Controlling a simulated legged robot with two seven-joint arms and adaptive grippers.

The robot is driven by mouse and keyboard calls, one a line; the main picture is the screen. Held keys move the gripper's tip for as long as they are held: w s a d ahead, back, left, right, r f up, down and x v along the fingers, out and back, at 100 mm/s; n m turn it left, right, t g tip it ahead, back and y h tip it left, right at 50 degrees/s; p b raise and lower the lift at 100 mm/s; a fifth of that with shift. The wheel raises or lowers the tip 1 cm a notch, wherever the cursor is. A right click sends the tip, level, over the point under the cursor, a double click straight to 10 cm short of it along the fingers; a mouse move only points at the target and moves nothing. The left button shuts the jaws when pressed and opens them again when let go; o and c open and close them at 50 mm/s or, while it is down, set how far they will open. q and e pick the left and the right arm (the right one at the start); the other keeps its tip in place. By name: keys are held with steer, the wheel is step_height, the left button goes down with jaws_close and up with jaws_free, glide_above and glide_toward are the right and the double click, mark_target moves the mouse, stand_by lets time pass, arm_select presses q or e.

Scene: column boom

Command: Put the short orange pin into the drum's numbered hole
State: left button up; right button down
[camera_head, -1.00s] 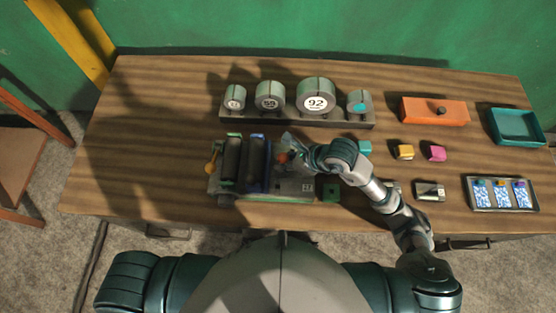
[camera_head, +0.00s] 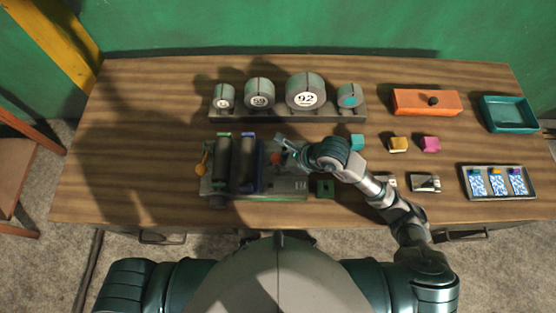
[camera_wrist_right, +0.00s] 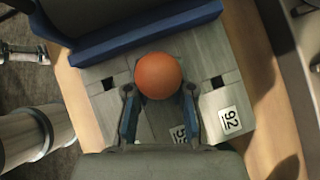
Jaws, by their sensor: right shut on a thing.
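The orange pin shows as a round orange head (camera_wrist_right: 158,76) in the right wrist view; its shank is hidden below. It also shows as a small orange spot (camera_head: 277,158) in the head view. My right gripper (camera_wrist_right: 158,108) is shut on it, a finger at each side of the head. It is above the grey block (camera_wrist_right: 100,100), which has square holes and labels; one reads 92, another is partly covered. I cannot tell whether the pin sits in a hole. Drums (camera_head: 306,92) numbered 92 and 59 stand in the back rack. My left gripper is not in view.
Two dark rollers (camera_head: 247,165), with blue and green ends, stand just left of my right gripper. The left tabletop is clear.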

stand_by(0.3)
steer(key=c, duration=0.9)
jaws_free()
steer(key=v, duration=1.2)
steer(key=shift+f, duration=0.1)
